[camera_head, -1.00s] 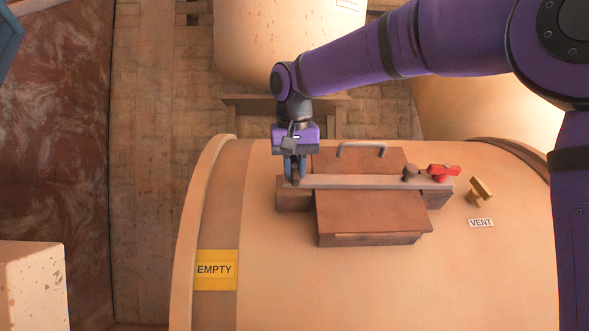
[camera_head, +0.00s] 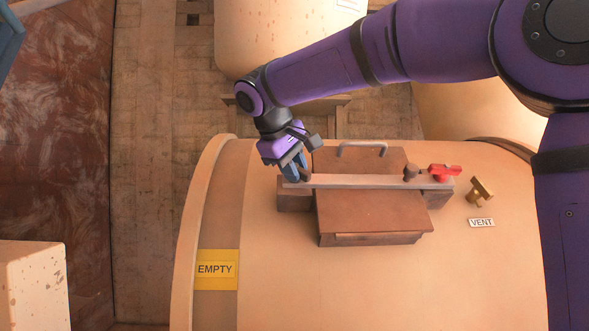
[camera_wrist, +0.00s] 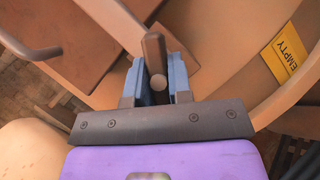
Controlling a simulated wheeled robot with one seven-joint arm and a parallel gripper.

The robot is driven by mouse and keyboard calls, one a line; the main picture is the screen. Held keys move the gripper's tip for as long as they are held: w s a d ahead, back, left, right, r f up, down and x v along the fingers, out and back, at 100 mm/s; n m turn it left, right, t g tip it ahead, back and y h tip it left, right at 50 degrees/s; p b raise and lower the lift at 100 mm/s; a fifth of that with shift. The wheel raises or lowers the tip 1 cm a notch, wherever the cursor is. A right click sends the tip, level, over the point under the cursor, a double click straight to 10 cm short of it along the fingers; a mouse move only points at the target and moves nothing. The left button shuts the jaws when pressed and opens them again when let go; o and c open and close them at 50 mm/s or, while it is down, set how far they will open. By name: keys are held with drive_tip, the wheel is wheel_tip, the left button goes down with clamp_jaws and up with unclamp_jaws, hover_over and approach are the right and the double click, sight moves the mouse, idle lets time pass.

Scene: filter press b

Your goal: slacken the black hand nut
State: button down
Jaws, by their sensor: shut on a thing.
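My gripper (camera_head: 296,170) is at the left end of the grey clamp bar (camera_head: 365,182). Its blue fingers are shut on a dark winged piece, which I take for the black hand nut (camera_wrist: 153,46). In the wrist view the nut stands between the fingers (camera_wrist: 160,78), with one wing reaching beyond them and a round boss in the middle. In the head view the fingers mostly hide it. The gripper is tilted, with its body up and to the left of the nut. The bar lies across the brown hatch lid (camera_head: 368,209).
A dark knob (camera_head: 411,172) and a red handle (camera_head: 441,172) are at the bar's right end. A curved grab handle (camera_head: 362,144) rises behind the bar. A brass vent valve (camera_head: 481,189) stands to the right. The tank front around the yellow EMPTY sign (camera_head: 216,269) is clear.

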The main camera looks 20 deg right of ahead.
drive_tip(key=n+t+h, duration=0.1)
drive_tip(key=n, duration=0.1)
drive_tip(key=n+h, duration=0.1)
drive_tip(key=n, duration=0.2)
drive_tip(key=shift+t, duration=0.4)
drive_tip(key=shift+n, duration=0.4)
drive_tip(key=c, duration=1)
unclamp_jaws()
drive_tip(key=shift+c, duration=0.2)
drive_tip(key=shift+a, duration=0.1)
drive_tip(key=v, duration=1)
drive_tip(key=shift+s+a+r, duration=0.2)
drive_tip(key=shift+s+a, duration=0.05)
drive_tip(key=shift+a, duration=0.05)
